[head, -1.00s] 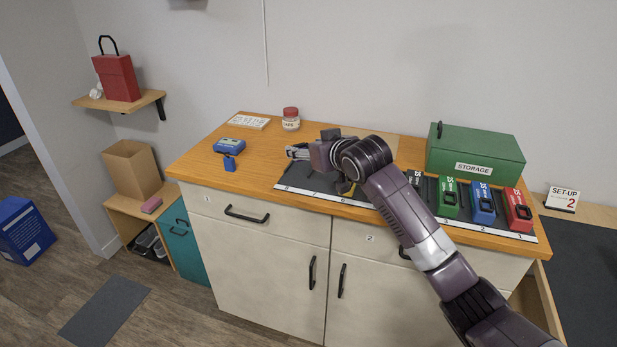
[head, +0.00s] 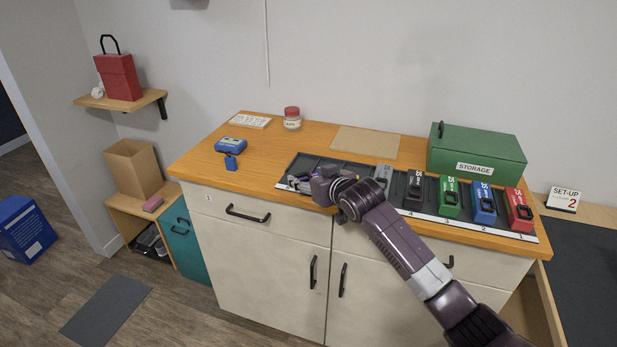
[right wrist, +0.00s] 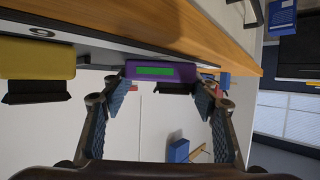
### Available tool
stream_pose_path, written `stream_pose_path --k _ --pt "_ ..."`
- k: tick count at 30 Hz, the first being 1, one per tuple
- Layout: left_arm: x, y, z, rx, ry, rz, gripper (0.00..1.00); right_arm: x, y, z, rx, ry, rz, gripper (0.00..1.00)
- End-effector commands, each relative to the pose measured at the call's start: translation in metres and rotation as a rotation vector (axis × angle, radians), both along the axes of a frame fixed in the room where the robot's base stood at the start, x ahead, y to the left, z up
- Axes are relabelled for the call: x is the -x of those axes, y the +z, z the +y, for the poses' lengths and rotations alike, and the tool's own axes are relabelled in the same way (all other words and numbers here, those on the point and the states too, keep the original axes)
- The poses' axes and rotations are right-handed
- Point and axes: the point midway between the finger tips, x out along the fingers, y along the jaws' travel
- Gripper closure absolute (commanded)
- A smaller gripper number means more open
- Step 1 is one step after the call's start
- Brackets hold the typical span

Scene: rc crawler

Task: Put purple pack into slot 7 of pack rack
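In the right wrist view the purple pack (right wrist: 160,72) with a green label lies between the fingertips of my right gripper (right wrist: 161,88); the pads are against its two sides. In the head view my right gripper (head: 304,184) is low over the left end of the dark pack rack (head: 314,161). There the arm and gripper largely hide the pack. A yellow pack (right wrist: 38,58) sits beside it, near the rack's number 6. I cannot tell whether the purple pack is fully down in slot 7. My left gripper is out of view.
Grey (head: 384,173), black (head: 415,185), green (head: 449,198), blue (head: 483,205) and red (head: 518,211) packs stand along the rack. A green storage box (head: 475,150) stands behind them. A blue device (head: 230,146) is to the left. A tan mat (head: 365,142) lies behind the rack.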

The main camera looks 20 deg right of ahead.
Motion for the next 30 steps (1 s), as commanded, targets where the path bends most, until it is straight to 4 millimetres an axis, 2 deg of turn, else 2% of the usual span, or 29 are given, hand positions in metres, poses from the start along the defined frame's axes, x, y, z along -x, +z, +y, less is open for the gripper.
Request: stream_pose_path --k 1,5,17,23,30 --pt "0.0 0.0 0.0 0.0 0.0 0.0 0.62 0.0 -0.001 0.0 0.0 0.0 0.001 0.41" --pt "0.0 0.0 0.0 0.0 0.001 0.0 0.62 0.0 -0.001 0.0 0.0 0.0 0.001 0.28" --pt "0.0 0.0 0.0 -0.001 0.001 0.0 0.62 0.004 0.003 -0.001 0.0 0.0 0.0 0.28" --pt "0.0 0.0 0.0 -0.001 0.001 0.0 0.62 0.026 0.011 -0.005 0.002 0.001 0.001 0.28" --pt "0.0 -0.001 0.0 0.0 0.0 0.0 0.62 0.063 0.027 -0.013 0.002 0.0 0.0 0.28"
